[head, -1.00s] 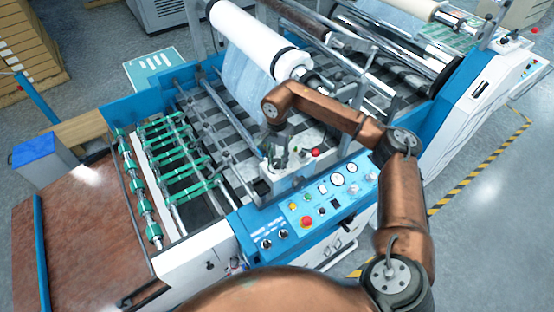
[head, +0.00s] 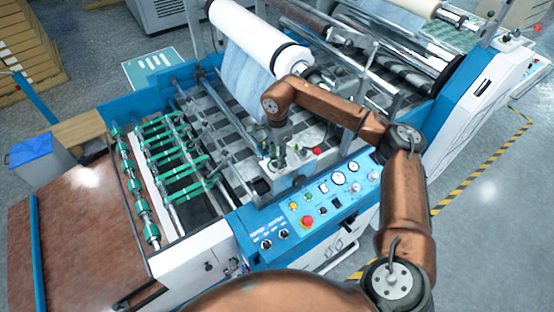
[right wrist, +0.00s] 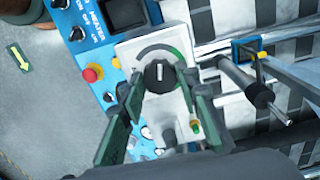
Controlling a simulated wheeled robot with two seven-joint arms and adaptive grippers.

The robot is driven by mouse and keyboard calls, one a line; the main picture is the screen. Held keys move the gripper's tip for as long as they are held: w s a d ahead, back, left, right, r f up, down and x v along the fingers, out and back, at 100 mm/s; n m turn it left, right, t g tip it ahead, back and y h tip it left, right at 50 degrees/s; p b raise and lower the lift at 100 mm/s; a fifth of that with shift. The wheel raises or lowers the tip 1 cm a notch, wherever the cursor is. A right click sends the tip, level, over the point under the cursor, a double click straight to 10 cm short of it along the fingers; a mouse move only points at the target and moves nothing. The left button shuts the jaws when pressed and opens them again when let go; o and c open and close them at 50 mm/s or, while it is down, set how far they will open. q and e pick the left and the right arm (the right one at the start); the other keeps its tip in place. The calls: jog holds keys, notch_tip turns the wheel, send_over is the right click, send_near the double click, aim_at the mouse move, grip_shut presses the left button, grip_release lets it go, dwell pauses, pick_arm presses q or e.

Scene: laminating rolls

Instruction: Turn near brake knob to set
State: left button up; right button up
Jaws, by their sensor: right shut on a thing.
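The near brake knob (right wrist: 160,76) is a black round knob on a light plate, with a grey-and-green arc around its far side. Its white mark points roughly up in the right wrist view, toward the middle of the arc, short of the green part at the right. My right gripper (right wrist: 160,92) is shut on the knob, with one dark green finger on each side. In the head view my right gripper (head: 277,160) reaches down to the small box beside the roller bed, and the knob is hidden there. My left gripper is not in view.
The blue control panel (head: 318,203) with a red button, switches and gauges lies close to the knob box. A small red button (head: 317,150) is near the gripper. The white film roll (head: 250,38) stands behind, and metal rods (right wrist: 255,90) run close on the right.

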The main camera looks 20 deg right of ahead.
jog(key=m+b, duration=0.1)
jog(key=m, duration=0.2)
jog(key=shift+m, duration=0.3)
jog(key=m, duration=0.3)
jog(key=shift+m, duration=0.3)
jog(key=m+b, duration=0.1)
jog(key=m, duration=0.2)
jog(key=shift+m, duration=2.1)
jog(key=o, duration=1.2)
jog(key=shift+c, duration=0.2)
